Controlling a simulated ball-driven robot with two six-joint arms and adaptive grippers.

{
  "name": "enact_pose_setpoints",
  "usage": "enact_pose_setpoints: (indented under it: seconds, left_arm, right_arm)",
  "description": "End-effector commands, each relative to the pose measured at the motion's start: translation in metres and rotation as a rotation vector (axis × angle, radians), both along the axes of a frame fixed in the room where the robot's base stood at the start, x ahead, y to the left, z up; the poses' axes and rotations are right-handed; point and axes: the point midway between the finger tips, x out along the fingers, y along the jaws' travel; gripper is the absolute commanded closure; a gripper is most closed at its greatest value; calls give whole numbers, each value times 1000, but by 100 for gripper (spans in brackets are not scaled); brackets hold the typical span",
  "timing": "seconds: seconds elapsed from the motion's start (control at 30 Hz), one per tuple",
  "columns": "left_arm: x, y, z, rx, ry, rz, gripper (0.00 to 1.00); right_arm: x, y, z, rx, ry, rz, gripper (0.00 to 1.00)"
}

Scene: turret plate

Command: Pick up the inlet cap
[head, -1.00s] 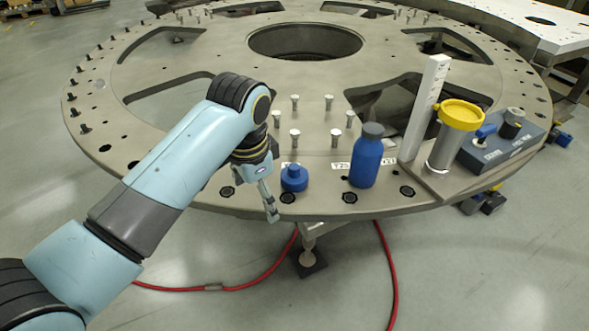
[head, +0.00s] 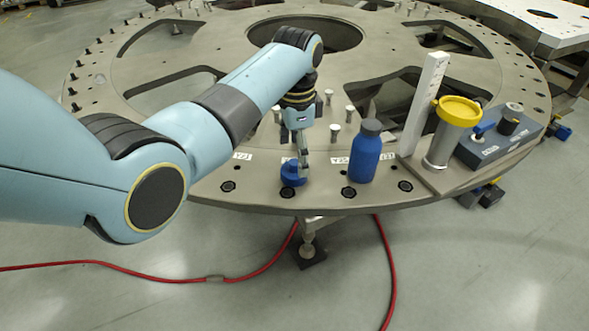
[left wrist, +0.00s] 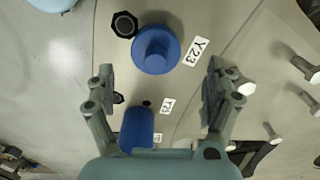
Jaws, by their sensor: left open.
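The inlet cap, a short round blue cap with a smaller raised knob (head: 291,175), sits on the front rim of the turret plate (head: 240,190). In the left wrist view the cap (left wrist: 156,49) lies beside a label reading Y23, above the middle of the picture. My left gripper (head: 303,170) points down over the cap and partly covers it in the head view. In the left wrist view its two fingers (left wrist: 158,88) are spread wide with nothing between them holding the cap. I cannot tell the exact height gap. My right gripper is not in view.
A blue bottle with a grey top (head: 365,155) stands close to the right of the cap. Further right are a white upright bar (head: 424,105), a yellow-topped cylinder (head: 452,130) and a control box (head: 495,140). Several metal pins (head: 335,130) stand behind the cap.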

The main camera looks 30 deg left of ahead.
Motion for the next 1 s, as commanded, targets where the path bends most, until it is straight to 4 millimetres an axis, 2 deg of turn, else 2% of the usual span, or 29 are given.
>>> enact_pose_setpoints:
  seconds: [0.13, 0.23, 0.53, 0.93, 1.0]
  left_arm:
    - [-10, 1, -23, 0, 6, 0, 13]
    - [-8, 1, -38, 0, 3, 0, 13]
    - [-8, 1, -44, 0, 0, 1, 13]
    - [-8, 1, -44, 0, 1, 1, 64]
    - [-8, 1, -44, 0, 1, 1, 64]
  right_arm:
    - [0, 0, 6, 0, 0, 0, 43]
    - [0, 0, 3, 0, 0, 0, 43]
    - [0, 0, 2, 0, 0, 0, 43]
    - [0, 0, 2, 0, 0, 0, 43]
    - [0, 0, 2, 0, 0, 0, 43]
